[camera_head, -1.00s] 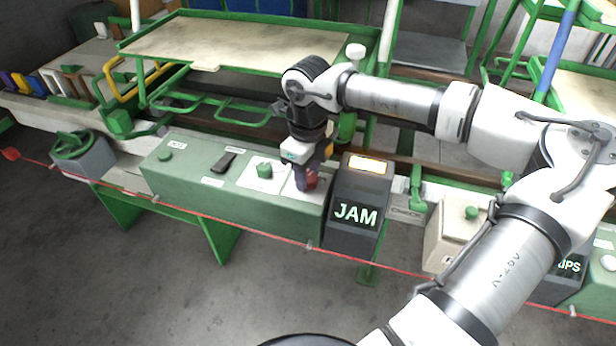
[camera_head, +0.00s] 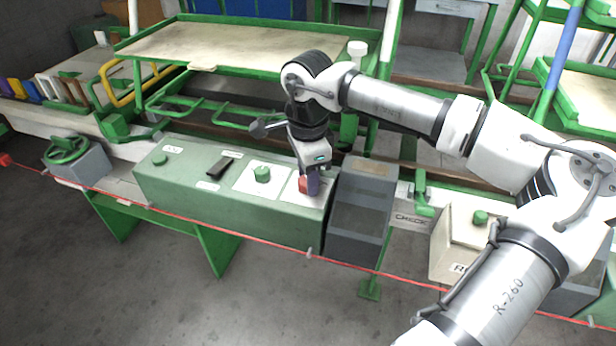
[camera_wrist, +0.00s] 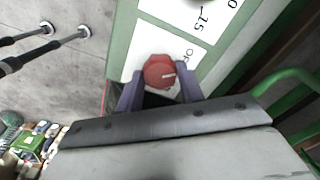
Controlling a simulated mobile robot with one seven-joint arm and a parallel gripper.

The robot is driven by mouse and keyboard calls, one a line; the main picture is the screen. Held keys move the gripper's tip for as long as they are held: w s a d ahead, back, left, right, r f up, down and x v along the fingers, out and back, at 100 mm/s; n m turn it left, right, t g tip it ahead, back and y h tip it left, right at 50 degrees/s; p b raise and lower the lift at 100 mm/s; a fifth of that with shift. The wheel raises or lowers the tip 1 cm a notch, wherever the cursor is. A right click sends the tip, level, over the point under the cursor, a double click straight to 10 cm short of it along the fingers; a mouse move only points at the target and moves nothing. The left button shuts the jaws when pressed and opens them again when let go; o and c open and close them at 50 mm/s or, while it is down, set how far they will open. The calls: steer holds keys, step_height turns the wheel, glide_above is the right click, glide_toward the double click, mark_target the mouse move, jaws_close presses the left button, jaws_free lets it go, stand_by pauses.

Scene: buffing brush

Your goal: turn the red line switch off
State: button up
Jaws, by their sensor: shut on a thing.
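The red line switch (camera_head: 303,185) is a knob on a white plate at the right end of the green control box (camera_head: 235,215). My gripper (camera_head: 311,184) points down over it, with its purple fingers around the knob. In the wrist view the red knob (camera_wrist: 159,71) sits between the two fingers (camera_wrist: 159,88), which are shut on it. A pale mark on the knob points right, towards partly hidden lettering that starts with "O". The dark display box (camera_head: 360,212) just right of the switch is unlit.
A green knob (camera_head: 262,174) and a black handle (camera_head: 221,167) are on the same box, left of my gripper. A red cord (camera_head: 200,212) runs along the front. A green handwheel (camera_head: 66,149) stands at far left. A cream box (camera_head: 460,243) stands at right.

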steer(key=shift+n, duration=0.7)
steer(key=o, duration=1)
step_height(320, 180, up, 14)
steer(key=shift+s+f, duration=0.1)
